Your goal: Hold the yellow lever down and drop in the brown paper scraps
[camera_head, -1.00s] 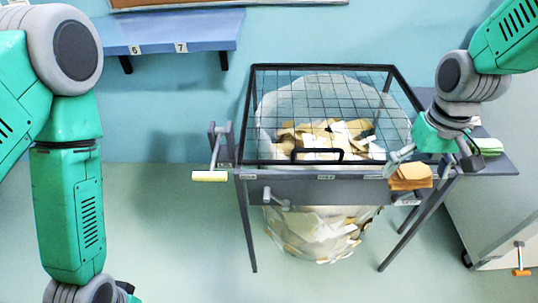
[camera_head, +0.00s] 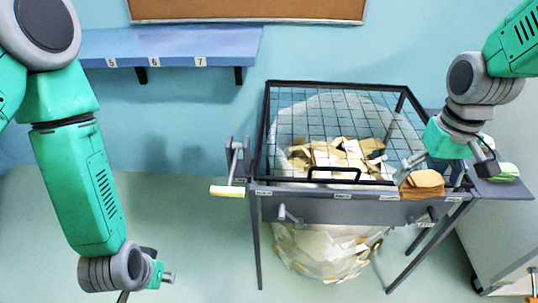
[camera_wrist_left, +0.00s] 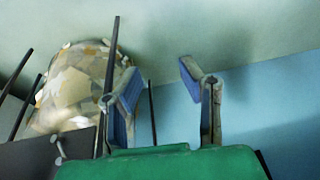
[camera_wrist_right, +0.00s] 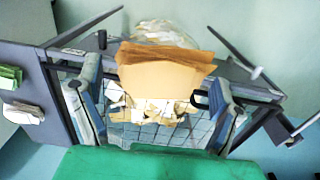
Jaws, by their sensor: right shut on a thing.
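The yellow lever (camera_head: 227,191) is a pale yellow bar on a grey crank at the left side of a dark stand. A black mesh lid (camera_head: 335,174) with a front handle covers the stand's opening, over a clear bag with paper scraps inside. My right gripper (camera_head: 450,172) is shut on a stack of brown paper scraps (camera_head: 424,180), at the lid's front right corner; the stack also shows between the fingers in the right wrist view (camera_wrist_right: 160,75). My left gripper (camera_head: 158,276) is low at the left, apart from the lever; its fingers stand open and empty in the left wrist view (camera_wrist_left: 165,90).
A blue shelf (camera_head: 170,46) with number labels is on the back wall. A side shelf (camera_head: 500,185) right of the stand carries a green stack (camera_head: 500,172). A grey cabinet (camera_head: 515,235) stands at the right. The floor left of the stand is clear.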

